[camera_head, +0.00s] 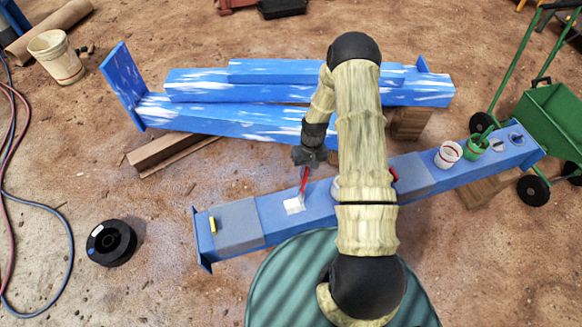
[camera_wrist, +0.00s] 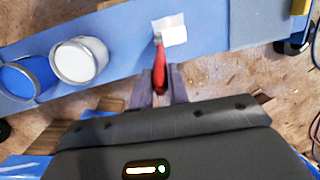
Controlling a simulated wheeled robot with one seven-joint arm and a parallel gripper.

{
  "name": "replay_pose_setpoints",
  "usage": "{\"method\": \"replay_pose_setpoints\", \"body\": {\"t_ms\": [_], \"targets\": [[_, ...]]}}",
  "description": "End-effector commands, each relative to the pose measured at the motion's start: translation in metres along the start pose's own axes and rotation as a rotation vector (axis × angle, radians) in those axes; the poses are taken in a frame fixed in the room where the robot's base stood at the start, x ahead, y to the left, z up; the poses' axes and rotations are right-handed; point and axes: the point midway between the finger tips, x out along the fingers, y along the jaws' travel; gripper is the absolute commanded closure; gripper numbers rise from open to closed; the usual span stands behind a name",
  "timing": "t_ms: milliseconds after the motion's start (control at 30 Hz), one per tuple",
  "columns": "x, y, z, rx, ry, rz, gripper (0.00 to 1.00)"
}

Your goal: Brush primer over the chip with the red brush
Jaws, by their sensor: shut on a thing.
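The red brush (camera_head: 304,179) is held in my gripper (camera_head: 309,160) and points down. It also shows in the wrist view (camera_wrist: 160,70), between the two fingers of my gripper (camera_wrist: 161,86). The chip shows as a pale white-grey patch (camera_head: 293,206) on top of the blue beam (camera_head: 262,209). In the wrist view the patch (camera_wrist: 173,30) lies at the brush's tip, which overlaps its left edge. I cannot tell whether the bristles touch the surface. An open pot with white contents (camera_wrist: 78,61) stands on the beam beside the patch; my arm mostly hides it in the head view.
A yellow item (camera_head: 212,224) lies at the beam's left end. A white cup (camera_head: 448,153) and a green cup (camera_head: 478,144) stand toward its right end. Streaked blue beams (camera_head: 240,118) lie behind. A black spool (camera_head: 111,242) and a green cart (camera_head: 552,115) flank the beam.

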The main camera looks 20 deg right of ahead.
Motion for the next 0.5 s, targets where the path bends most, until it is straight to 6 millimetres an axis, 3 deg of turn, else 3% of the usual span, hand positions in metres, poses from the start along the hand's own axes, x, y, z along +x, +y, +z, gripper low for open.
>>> {"method": "replay_pose_setpoints", "body": {"t_ms": [133,500], "targets": [[0.0,0.009,0.0,-0.004,-0.002,0.001,1.0],[0.003,-0.012,0.002,-0.002,-0.001,0.0,1.0]]}}
